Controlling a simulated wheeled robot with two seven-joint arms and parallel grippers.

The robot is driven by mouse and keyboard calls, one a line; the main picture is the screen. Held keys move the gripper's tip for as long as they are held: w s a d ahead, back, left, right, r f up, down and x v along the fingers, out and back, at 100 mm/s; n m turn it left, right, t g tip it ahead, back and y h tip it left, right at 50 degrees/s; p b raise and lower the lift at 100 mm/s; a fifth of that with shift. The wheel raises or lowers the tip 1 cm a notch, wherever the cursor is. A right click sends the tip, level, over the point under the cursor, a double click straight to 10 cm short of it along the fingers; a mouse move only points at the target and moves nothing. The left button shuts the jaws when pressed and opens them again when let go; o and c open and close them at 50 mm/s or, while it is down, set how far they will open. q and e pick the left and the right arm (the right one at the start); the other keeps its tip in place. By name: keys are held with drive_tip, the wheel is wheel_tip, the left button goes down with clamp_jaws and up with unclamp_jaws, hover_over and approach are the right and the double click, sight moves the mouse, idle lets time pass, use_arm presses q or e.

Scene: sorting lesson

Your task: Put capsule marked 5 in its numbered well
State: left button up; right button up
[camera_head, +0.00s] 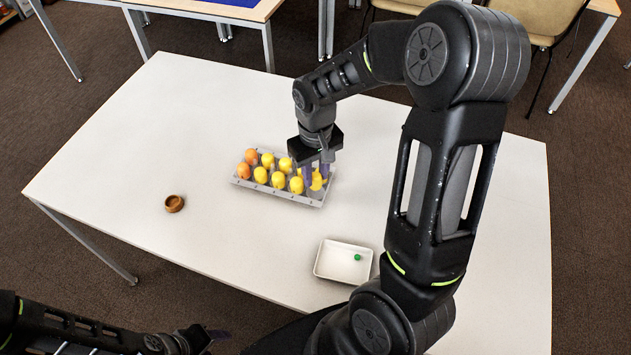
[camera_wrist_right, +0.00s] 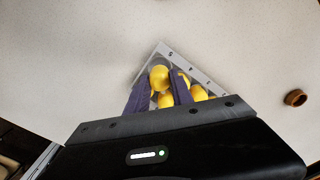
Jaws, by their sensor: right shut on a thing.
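My right gripper (camera_head: 316,172) is over the right end of the grey well rack (camera_head: 300,199). Its purple fingers are shut on a yellow capsule (camera_head: 317,182), which also shows between the fingers in the right wrist view (camera_wrist_right: 159,78). The capsule is low at the rack's end; I cannot tell whether it is seated in a well. Its marking is not legible. Several yellow and orange capsules (camera_head: 261,175) stand in the rack's two rows. Small marks run along the rack's front edge. My left gripper (camera_head: 217,336) is at the bottom left, off the table, its jaw opening unclear.
A white tray (camera_head: 328,275) with a small green object (camera_head: 357,257) lies at the table's front right. A small brown wooden bowl (camera_head: 174,204) stands left of the rack. The white table (camera_head: 190,110) is clear behind the rack.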

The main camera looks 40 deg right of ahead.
sight(314, 188)
wheel_tip(314, 188, down, 4)
drive_tip(key=shift+r, duration=0.15)
idle(0.4)
drive_tip(key=o, duration=0.7)
